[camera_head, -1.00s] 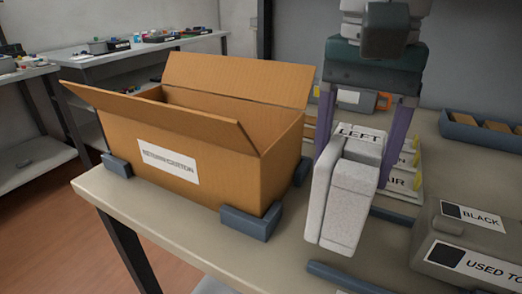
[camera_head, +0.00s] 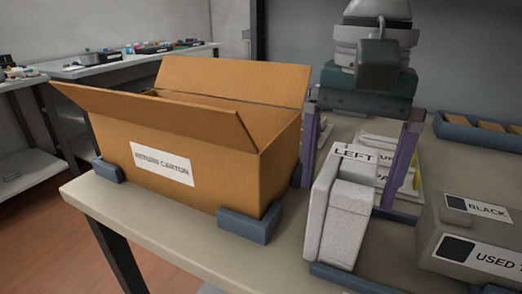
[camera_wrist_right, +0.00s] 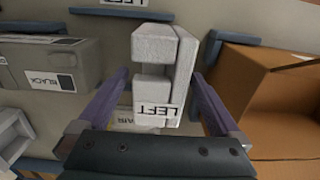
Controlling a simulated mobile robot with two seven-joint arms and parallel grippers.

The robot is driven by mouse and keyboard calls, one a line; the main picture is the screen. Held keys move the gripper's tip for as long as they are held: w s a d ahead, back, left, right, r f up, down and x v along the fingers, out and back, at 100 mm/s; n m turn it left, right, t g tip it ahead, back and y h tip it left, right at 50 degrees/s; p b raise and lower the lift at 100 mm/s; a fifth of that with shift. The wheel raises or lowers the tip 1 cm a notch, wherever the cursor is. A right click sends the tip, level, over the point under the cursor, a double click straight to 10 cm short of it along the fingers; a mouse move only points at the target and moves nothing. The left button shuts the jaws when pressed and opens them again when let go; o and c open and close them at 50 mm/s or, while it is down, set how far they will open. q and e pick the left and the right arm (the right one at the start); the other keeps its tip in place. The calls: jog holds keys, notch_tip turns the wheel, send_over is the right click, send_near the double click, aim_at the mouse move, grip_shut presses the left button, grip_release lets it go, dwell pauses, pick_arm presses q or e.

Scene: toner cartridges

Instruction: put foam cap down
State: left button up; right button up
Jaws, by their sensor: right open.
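The foam cap (camera_head: 344,225) is a pale grey, blocky foam piece with a "LEFT" label on top. It stands upright by a low blue rail (camera_head: 350,279) at the table's front. It also shows in the right wrist view (camera_wrist_right: 154,48), with its label nearest my gripper. My right gripper (camera_head: 345,196) is above and around the cap, its purple fingers apart on either side. In the right wrist view (camera_wrist_right: 160,76) gaps show between the fingers and the foam. The cap's underside is hidden. My left gripper is not in view.
An open cardboard return carton (camera_head: 215,165) stands left of the cap between blue corner blocks (camera_head: 248,226). A grey box labelled "BLACK" and "USED" (camera_head: 440,225) is close on the right. Labelled cards (camera_head: 375,152) lie behind, and a blue tray (camera_head: 480,134) is at the back right.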

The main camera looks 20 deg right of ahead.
jog(key=shift+r, duration=0.45)
notch_tip(320, 180, up, 12)
jog(key=p, duration=0.1)
jog(key=shift+f, duration=0.25)
